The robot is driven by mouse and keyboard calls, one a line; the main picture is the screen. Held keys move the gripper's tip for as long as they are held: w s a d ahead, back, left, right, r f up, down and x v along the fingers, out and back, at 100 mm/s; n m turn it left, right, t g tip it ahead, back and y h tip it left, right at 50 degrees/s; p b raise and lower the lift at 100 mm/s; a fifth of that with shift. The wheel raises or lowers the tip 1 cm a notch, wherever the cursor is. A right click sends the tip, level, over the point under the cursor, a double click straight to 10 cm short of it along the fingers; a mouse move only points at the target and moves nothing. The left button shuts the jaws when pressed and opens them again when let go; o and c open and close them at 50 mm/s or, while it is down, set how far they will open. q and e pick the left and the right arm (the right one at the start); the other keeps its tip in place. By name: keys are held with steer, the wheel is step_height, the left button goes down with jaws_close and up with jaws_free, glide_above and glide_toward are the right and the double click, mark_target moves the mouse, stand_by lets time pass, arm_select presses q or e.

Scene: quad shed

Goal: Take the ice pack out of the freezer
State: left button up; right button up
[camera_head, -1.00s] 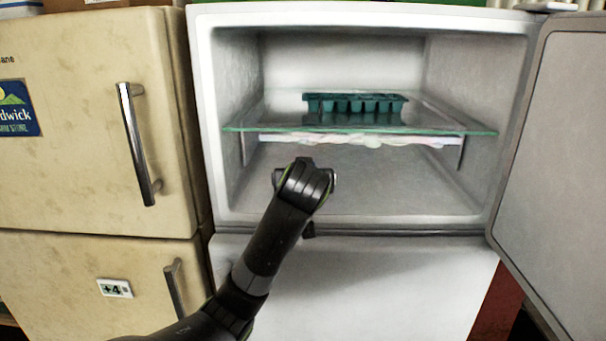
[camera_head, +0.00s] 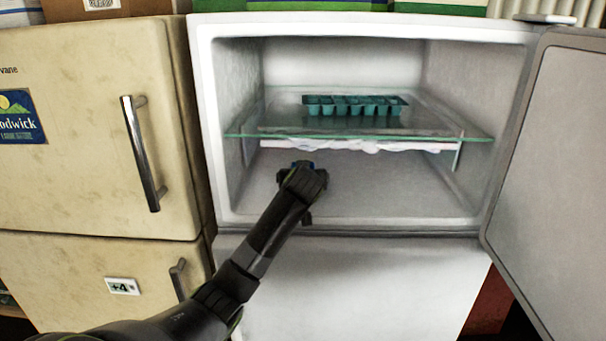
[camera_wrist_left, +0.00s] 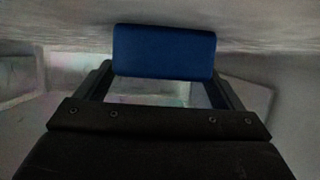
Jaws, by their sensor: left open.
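The white freezer compartment (camera_head: 238,110) is open, its door (camera_head: 550,170) swung to the right. The blue ice pack (camera_wrist_left: 165,50) shows in the left wrist view as a rounded block between and just beyond the fingertips. Contact cannot be told. My left gripper (camera_head: 302,175) reaches into the lower space, below the glass shelf (camera_head: 270,135). It is open, its fingers on either side of the pack in the left wrist view (camera_wrist_left: 162,74). My right gripper is not in view.
A teal ice tray (camera_head: 355,106) stands on the glass shelf, with frosty material (camera_head: 350,146) along the shelf's underside. The freezer floor (camera_head: 390,195) to the right of my gripper is clear. A cream fridge (camera_head: 80,120) with a handle (camera_head: 143,155) stands at the left.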

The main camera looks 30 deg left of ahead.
arm_select(q)
steer(key=shift+w+a+f, duration=0.3)
steer(key=shift+w, duration=0.2)
steer(key=shift+r, duration=0.1)
steer(key=c, duration=1.3)
